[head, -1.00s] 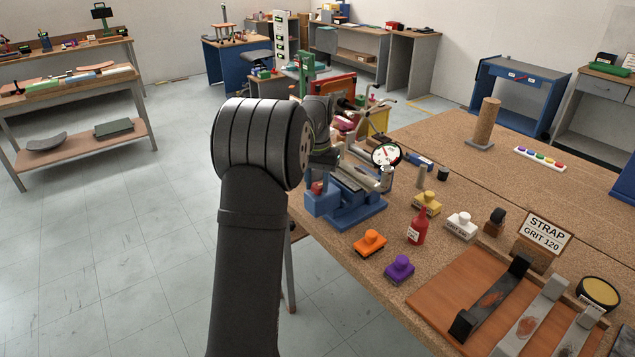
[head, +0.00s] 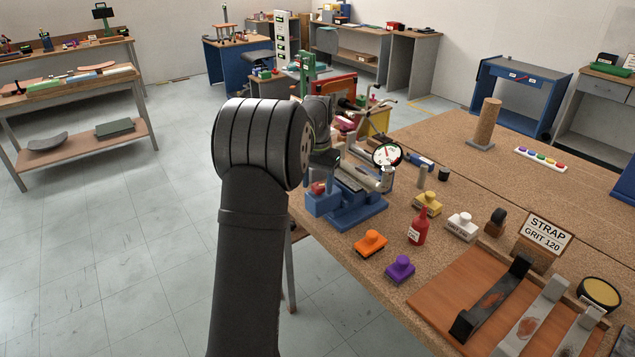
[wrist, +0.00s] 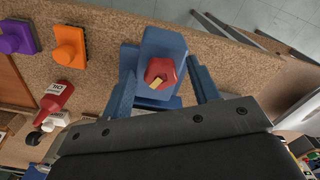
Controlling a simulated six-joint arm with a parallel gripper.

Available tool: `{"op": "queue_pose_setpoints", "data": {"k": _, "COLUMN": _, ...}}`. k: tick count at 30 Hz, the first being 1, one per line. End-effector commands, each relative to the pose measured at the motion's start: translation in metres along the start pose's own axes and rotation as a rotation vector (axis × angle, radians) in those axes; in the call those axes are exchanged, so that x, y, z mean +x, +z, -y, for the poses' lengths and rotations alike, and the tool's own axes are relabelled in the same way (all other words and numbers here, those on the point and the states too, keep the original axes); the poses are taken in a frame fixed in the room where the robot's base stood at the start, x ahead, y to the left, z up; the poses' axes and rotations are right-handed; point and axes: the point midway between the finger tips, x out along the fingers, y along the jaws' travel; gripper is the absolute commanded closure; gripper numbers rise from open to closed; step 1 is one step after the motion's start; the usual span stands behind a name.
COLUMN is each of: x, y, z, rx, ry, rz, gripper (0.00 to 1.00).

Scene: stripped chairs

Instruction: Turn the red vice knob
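The red vice knob (wrist: 163,69) is a faceted knob with a yellow mark, on a blue block of the vice (wrist: 165,40). In the head view the knob (head: 318,187) shows small at the left end of the blue vice (head: 358,213), at the table's edge. My gripper (wrist: 162,72) is above the vice; in the wrist view its two bluish fingers appear spread to the left and right of the knob, with gaps beside it. I see no contact. In the head view my arm hides part of the vice, and the fingers are hard to make out.
An orange block (head: 370,243), a purple block (head: 400,268) and a red bottle (head: 418,227) stand near the vice on the table. A round dial gauge (head: 387,155) is behind it. The floor left of the table is clear.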

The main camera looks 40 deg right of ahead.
Motion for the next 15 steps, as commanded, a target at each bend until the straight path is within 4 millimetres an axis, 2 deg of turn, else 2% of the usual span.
{"op": "queue_pose_setpoints", "data": {"k": 9, "x": -0.002, "y": 0.0, "z": 0.0, "rx": 0.0, "ry": 0.0, "rz": 0.0, "gripper": 0.45}}
{"op": "queue_pose_setpoints", "data": {"k": 11, "x": -0.007, "y": 0.0, "z": 0.0, "rx": 0.0, "ry": 0.0, "rz": 0.0, "gripper": 0.45}}
{"op": "queue_pose_setpoints", "data": {"k": 15, "x": -0.03, "y": -0.001, "z": 0.0, "rx": 0.0, "ry": -0.001, "rz": -0.003, "gripper": 0.45}}
